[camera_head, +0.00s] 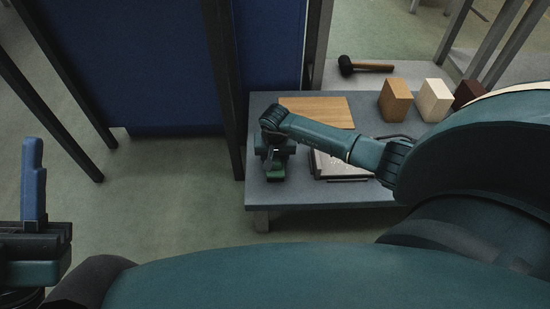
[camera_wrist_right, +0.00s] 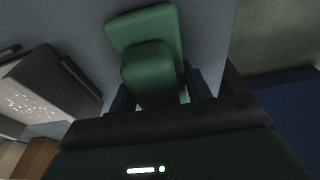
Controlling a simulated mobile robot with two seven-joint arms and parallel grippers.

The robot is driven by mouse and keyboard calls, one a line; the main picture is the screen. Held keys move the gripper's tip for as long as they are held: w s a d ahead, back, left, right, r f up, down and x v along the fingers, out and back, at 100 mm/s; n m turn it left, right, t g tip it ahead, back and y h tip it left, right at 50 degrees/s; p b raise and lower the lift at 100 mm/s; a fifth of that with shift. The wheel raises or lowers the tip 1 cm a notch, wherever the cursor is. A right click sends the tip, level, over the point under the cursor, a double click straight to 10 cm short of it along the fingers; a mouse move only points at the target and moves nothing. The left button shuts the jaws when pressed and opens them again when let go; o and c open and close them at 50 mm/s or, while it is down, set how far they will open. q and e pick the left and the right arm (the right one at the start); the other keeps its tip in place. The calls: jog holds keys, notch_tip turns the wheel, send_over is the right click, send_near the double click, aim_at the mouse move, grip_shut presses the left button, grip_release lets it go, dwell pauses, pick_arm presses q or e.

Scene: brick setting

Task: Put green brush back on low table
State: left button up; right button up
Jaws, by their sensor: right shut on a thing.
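The green brush (camera_wrist_right: 145,30) is between the fingers of my right gripper (camera_wrist_right: 160,96), which is shut on it. In the head view the brush (camera_head: 275,171) shows as a small green piece under my right gripper (camera_head: 276,160). It is over the left front part of the grey low table (camera_head: 315,194). I cannot tell whether the brush touches the tabletop. My left gripper (camera_head: 34,180) is at the far left, away from the table. One blue finger stands up there, and the gap between its fingers is not clear.
A wooden board (camera_head: 318,110) and a light-topped box (camera_head: 338,169) lie on the table. A tan block (camera_head: 395,100), a cream block (camera_head: 434,101) and a dark block (camera_head: 468,92) stand right. A mallet (camera_head: 368,68) lies behind. A blue panel (camera_head: 150,70) stands left.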

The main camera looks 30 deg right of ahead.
jog(key=o, duration=1.3)
jog(key=shift+f, duration=0.1)
pick_arm(q)
jog(key=shift+r, duration=0.1)
pick_arm(e)
jog(key=shift+r, duration=0.35)
jog(key=r+p, duration=0.1)
jog(key=r, duration=0.2)
jog(key=s+r+p, duration=0.1)
jog(key=r+p, duration=0.1)
jog(key=r, duration=0.2)
jog(key=a+r+p, duration=0.1)
jog(key=r+p, duration=0.1)
jog(key=r, duration=0.1)
jog(key=shift+s+r, duration=0.25)
jog(key=shift+s, duration=0.1)
pick_arm(q)
notch_tip(320, 180, down, 7)
jog(key=n+g+y, duration=0.1)
jog(key=n+y, duration=0.5)
jog(key=n, duration=0.1)
jog(key=shift+s+d+g+y+p, duration=0.15)
jog(key=shift+d+g+y+p, duration=0.15)
jog(key=shift+d, duration=0.05)
pick_arm(e)
jog(key=shift+s+a+r, duration=0.1)
jog(key=shift+s+r, duration=0.05)
jog(key=shift+r, duration=0.3)
